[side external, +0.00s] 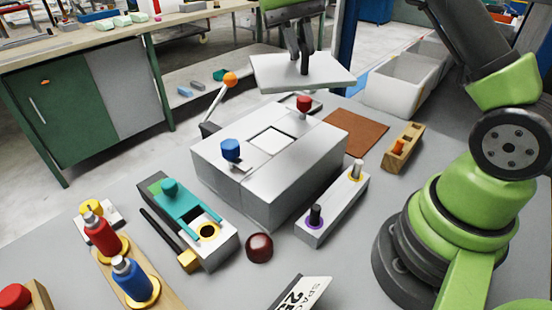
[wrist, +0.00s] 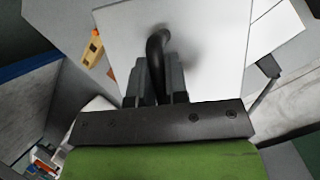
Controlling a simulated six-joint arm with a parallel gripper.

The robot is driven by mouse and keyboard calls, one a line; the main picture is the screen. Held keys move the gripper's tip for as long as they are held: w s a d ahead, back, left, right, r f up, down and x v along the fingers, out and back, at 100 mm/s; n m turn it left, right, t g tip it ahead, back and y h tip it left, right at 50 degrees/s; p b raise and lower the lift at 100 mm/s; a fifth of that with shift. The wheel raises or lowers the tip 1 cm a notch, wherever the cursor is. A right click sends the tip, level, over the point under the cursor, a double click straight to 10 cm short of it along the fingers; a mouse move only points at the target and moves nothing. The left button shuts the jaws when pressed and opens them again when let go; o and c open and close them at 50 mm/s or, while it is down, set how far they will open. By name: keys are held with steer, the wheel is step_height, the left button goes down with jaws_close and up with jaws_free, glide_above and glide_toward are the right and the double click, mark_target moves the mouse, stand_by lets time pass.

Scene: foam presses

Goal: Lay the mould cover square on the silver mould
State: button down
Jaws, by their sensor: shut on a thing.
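The mould cover (side external: 278,76) is a flat pale grey plate with a dark curved handle (wrist: 157,50) on top. My gripper (side external: 303,62) is shut on this handle and holds the plate in the air, roughly level. The silver mould (side external: 235,185) is a large block on the table with a square recess in its top. The cover hangs above and behind the mould in the side view, clear of it. In the wrist view the cover (wrist: 215,45) fills the middle and hides most of what lies below.
A blue knob (side external: 230,149) and a red knob (side external: 304,103) stand up on the mould's top. An orange-tipped lever (side external: 230,80) rises at its back left. A teal-topped fixture (side external: 182,207) and a grey block with pegs (side external: 333,208) flank its front. A brown mat (side external: 357,133) lies right.

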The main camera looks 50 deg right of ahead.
mark_target(266, 70)
steer(key=a+n, duration=0.1)
steer(key=a+r+n+h, duration=0.1)
steer(key=a+n, duration=0.1)
steer(key=a+n+h, duration=0.1)
steer(key=shift+s+a+r+n, duration=0.25)
steer(key=shift+a+r+n, duration=0.05)
steer(key=shift+a, duration=0.1)
steer(key=shift+w+a+f+n, duration=0.1)
steer(key=shift+a+f+n, duration=0.05)
steer(key=shift+f+n, duration=0.15)
steer(key=w+f, duration=0.1)
steer(key=f, duration=0.1)
steer(key=w+f+n, duration=0.1)
steer(key=f, duration=0.2)
steer(key=d+f+n+h, duration=0.1)
steer(key=f, duration=0.1)
steer(key=shift+w+f, duration=0.15)
steer(key=shift+w, duration=0.25)
steer(key=shift+f, duration=3.15)
steer(key=shift+f, duration=0.6)
steer(key=c, duration=1.1)
jaws_free()
steer(key=shift+o, duration=0.2)
steer(key=v, duration=0.7)
steer(key=shift+a+r, duration=0.15)
steer(key=shift+r, duration=0.1)
